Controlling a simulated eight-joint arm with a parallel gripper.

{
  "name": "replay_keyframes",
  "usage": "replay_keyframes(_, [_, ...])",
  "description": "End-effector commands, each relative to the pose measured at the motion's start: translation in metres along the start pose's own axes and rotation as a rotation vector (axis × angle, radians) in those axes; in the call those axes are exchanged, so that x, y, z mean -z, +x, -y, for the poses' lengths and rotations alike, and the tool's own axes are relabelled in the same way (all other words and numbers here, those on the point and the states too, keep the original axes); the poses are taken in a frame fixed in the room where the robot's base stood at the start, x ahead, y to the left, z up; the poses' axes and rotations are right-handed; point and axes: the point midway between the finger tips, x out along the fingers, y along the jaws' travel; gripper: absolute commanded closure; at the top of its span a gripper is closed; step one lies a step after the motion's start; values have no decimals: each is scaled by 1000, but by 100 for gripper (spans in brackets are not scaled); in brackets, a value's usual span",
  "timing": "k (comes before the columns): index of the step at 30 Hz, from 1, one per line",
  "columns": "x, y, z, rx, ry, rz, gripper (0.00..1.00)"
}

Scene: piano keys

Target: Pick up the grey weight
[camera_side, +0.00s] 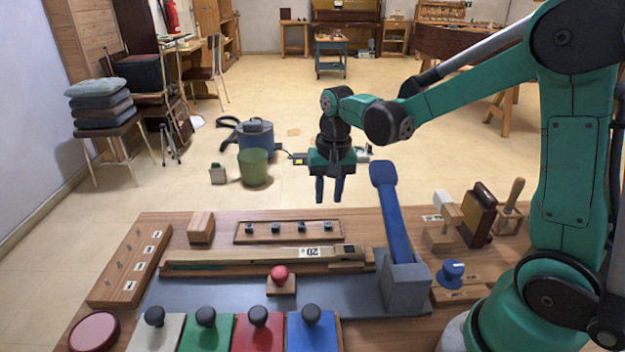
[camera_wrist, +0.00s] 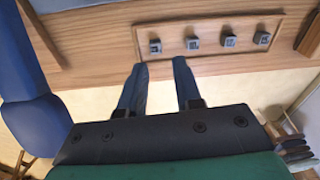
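Several small grey weights sit in a row on a wooden strip at the back of the bench; one stands near the strip's right end (camera_side: 328,227). In the wrist view they run across the upper right, the closest to my fingers being the leftmost (camera_wrist: 155,46). They look much alike, and I cannot tell which is the one named. My gripper (camera_side: 329,191) is above and behind the bench's back edge, with its two blue fingers pointing down. In the wrist view my gripper (camera_wrist: 160,66) shows its fingers apart with nothing between them.
A blue lever (camera_side: 388,210) on a grey block stands right of the strip. A long wooden bar (camera_side: 230,260) lies in front of it, and a wooden block (camera_side: 201,228) sits left. A red knob (camera_side: 280,273) and coloured keys (camera_side: 258,335) are nearer the front.

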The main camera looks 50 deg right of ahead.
Motion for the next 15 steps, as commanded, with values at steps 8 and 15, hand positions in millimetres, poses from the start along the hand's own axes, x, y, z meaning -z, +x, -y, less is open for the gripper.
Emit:
replay_keyframes(8, [10,26,-5,-41,100,67,71])
replay_keyframes(15, [8,56,-6,-40,98,66,71])
